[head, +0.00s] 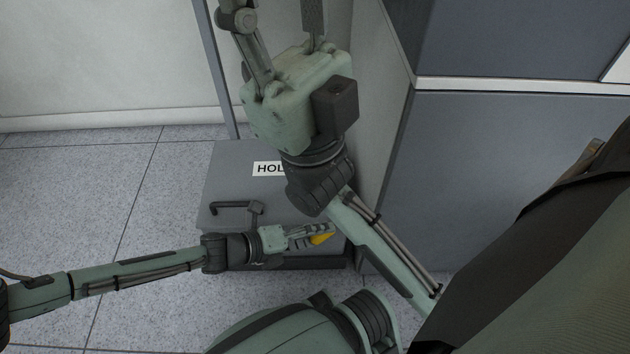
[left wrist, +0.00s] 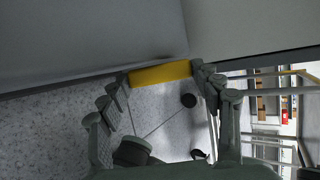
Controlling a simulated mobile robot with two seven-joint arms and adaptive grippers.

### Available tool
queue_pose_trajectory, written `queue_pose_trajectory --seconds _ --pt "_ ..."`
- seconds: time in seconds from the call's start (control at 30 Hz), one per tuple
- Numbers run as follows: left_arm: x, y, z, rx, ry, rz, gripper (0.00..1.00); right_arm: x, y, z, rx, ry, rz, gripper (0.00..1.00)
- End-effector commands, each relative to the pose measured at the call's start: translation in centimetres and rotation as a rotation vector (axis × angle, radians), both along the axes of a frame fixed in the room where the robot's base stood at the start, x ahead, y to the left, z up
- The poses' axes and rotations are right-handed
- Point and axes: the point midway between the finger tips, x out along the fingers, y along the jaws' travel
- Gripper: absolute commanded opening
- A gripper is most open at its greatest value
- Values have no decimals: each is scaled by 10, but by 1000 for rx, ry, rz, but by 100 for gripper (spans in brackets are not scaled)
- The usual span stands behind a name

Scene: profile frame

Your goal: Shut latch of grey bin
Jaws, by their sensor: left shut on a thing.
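The grey bin (head: 228,170) stands on the floor with its lid down, a white label partly hidden by my right arm and a dark handle (head: 232,207) on top. Its yellow latch (head: 321,239) is at the near side, partly covered by my left gripper (head: 316,233). In the left wrist view the yellow latch (left wrist: 160,73) spans between the fingertips of my left gripper (left wrist: 162,82), which is shut on it. My right gripper (head: 285,22) is raised above the bin, its fingers spread apart and empty, with the tips at or past the top edge.
A grey cabinet (head: 480,180) stands right of the bin, with a pale side panel close beside it. A grey post (head: 215,75) and white wall are behind. Speckled tile floor (head: 80,200) is clear to the left. My right arm crosses above the bin's right part.

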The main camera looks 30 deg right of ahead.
Motion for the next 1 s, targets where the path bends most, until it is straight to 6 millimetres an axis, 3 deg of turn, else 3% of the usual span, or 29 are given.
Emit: queue_pose_trajectory --seconds 0.3,0.33,0.5,0.83,1.0 --pt "-1 -1 0 -1 3 1 36 0 0 0 -1 -1 -1 40" --pt "-1 -1 0 -1 3 1 66 0 0 0 -1 -1 -1 40" --pt "-1 -1 0 -1 2 1 85 0 0 0 -1 -1 -1 40" --pt "0 1 0 0 1 0 85 1 1 0 -2 4 1 40" --pt "3 18 9 1 1 3 85 1 0 0 -2 3 1 40"
